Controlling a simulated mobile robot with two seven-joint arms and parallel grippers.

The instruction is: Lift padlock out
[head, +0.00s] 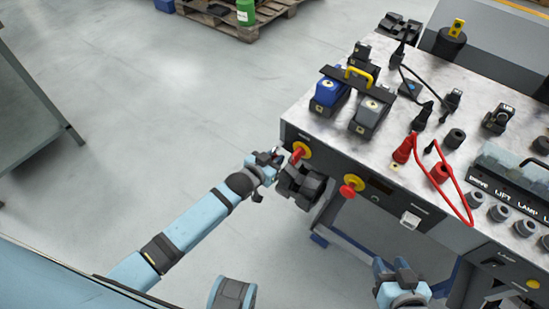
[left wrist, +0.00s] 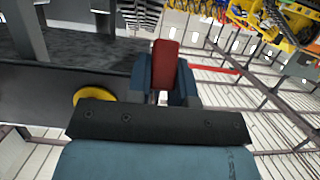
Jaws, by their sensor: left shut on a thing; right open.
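My left gripper (head: 268,158) is beside the left end of the console's front panel, close to a red switch handle on a yellow disc (head: 304,147). In the left wrist view, the left gripper (left wrist: 162,85) is shut on a red block-like body, which looks like the padlock (left wrist: 165,57). Its shackle is not visible, and I cannot tell whether it still touches the switch. Part of a yellow disc (left wrist: 88,95) shows left of the fingers. My right gripper (head: 393,270) is open and empty, low in front of the console.
A red button on a yellow disc (head: 348,189) sits right of the switch. The console top (head: 310,112) carries blue and grey packs, black plugs, a red cable (head: 458,190) and a row of knobs. A pallet (head: 215,14) stands far back.

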